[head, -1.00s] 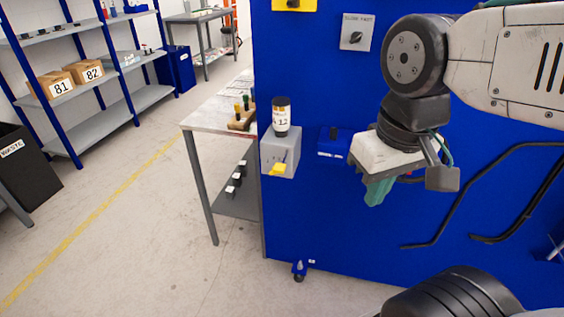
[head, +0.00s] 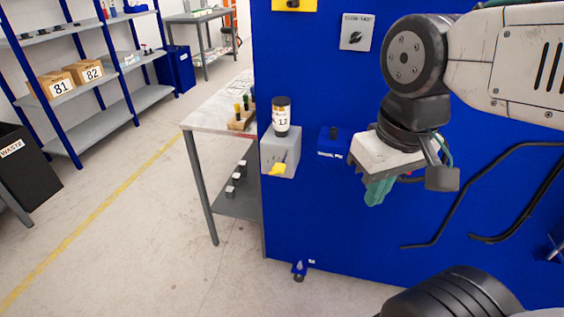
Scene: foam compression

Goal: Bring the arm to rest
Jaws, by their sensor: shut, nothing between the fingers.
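My gripper (head: 377,190) hangs at the end of my arm in the right half of the head view, with its green fingers pointing down. It is shut and nothing shows between the fingers. It is in front of the blue panel (head: 330,225), apart from the things mounted there. My arm is bent, coming in from the upper right.
A grey box (head: 283,150) with a yellow knob (head: 278,169) is on the panel, a dark-capped jar (head: 281,118) on top. A small blue box (head: 332,143) sits between it and my gripper. A table (head: 208,118) stands behind, shelves (head: 110,108) at left.

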